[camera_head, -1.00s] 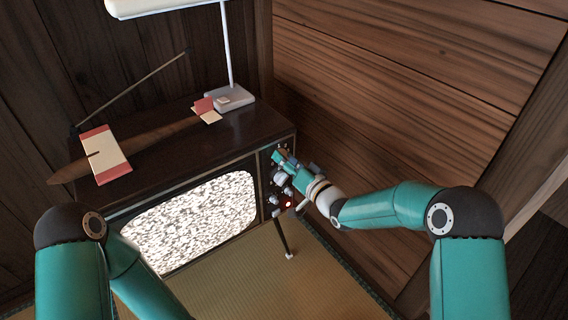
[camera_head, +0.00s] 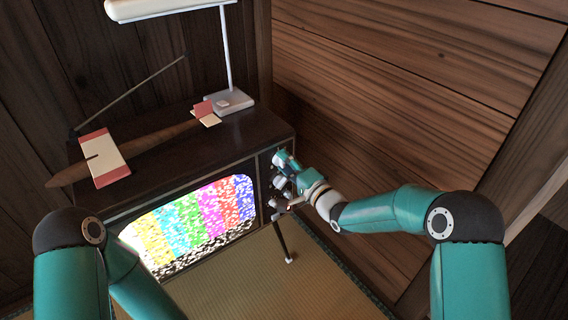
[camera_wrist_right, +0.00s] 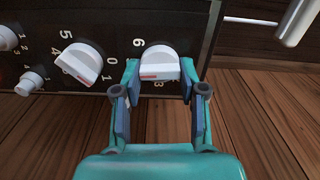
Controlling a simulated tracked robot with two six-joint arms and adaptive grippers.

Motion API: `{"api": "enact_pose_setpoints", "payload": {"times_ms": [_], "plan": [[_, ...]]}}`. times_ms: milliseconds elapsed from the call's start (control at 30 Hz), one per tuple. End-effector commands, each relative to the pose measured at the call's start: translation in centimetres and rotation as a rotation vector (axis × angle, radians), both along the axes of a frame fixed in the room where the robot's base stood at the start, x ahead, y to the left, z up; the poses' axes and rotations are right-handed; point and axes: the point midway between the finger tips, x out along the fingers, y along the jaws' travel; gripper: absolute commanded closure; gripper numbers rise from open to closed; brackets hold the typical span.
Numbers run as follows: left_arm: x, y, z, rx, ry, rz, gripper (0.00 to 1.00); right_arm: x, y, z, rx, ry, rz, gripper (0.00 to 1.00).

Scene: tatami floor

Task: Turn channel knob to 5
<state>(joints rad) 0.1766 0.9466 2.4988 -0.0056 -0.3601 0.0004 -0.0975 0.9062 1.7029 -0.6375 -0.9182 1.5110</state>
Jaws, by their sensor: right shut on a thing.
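The television (camera_head: 190,160) stands against the wall, and its screen (camera_head: 190,222) shows coloured bars broken up by static. Its control panel is on the right side of the front. In the right wrist view, my right gripper (camera_wrist_right: 160,76) is shut on a white knob (camera_wrist_right: 159,60) with a red mark on its near side. A 6 shows at the knob's upper left and a partly covered 3 below it. A second white knob (camera_wrist_right: 80,63) with digits 5, 4, 0 and 1 sits to its left. In the head view, my right gripper (camera_head: 284,168) is at the panel. My left gripper is out of view.
Smaller knobs (camera_wrist_right: 28,83) sit farther left on the panel. A wooden wall is close on the right. Tatami floor (camera_head: 250,275) is clear in front.

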Motion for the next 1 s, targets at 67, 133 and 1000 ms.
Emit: {"api": "enact_pose_setpoints", "payload": {"times_ms": [67, 133, 1000], "plan": [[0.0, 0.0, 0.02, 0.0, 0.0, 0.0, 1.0, -0.07, -0.31, -0.72, 0.021, 0.034, -0.005, 0.93], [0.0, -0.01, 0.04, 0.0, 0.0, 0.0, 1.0, -0.06, -0.32, -0.75, 0.039, 0.047, -0.005, 0.93], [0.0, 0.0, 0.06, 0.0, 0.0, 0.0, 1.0, -0.02, -0.17, -0.51, 0.067, 0.061, -0.004, 0.33]]}}
